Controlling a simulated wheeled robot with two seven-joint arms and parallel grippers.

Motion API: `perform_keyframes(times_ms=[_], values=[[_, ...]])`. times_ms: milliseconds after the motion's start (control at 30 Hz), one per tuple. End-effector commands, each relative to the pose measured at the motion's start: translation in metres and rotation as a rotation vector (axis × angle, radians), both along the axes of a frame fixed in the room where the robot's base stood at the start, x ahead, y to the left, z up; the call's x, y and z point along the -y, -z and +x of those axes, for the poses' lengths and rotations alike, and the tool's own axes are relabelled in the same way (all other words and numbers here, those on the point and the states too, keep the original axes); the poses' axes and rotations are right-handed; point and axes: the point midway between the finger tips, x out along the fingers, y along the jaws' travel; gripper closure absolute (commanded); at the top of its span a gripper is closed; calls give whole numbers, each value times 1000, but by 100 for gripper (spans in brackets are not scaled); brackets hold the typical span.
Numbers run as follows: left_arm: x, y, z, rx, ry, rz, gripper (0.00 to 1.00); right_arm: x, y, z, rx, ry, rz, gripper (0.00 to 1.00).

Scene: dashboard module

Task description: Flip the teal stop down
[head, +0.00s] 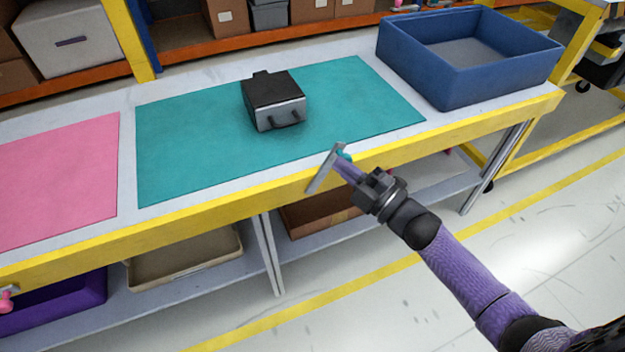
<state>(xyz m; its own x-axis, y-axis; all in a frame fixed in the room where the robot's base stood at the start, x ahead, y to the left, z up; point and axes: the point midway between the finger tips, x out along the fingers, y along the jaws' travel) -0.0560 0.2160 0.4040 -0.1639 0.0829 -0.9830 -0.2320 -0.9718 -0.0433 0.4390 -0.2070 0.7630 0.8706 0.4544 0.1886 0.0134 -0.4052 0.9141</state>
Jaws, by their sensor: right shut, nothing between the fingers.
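A small teal piece (344,153), which looks like the teal stop, shows at the table's front edge. My left gripper is not in view.
A dark box with a handle (275,98) sits on the teal mat (190,145). A blue bin (450,88) stands at the table's right end. A pink mat (60,175) lies at left. A tray (185,262) is on the lower shelf. Most of the teal mat is clear.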

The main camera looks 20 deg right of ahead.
Motion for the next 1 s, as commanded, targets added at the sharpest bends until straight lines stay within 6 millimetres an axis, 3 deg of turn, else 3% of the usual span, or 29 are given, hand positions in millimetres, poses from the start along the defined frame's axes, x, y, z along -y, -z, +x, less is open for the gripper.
perform_keyframes(times_ms=[500, 1000], values=[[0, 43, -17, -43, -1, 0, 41, 42, 38, 2, -20, 3, 491, 100], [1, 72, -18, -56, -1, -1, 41, 61, 73, 2, -32, 1, 892, 100]])
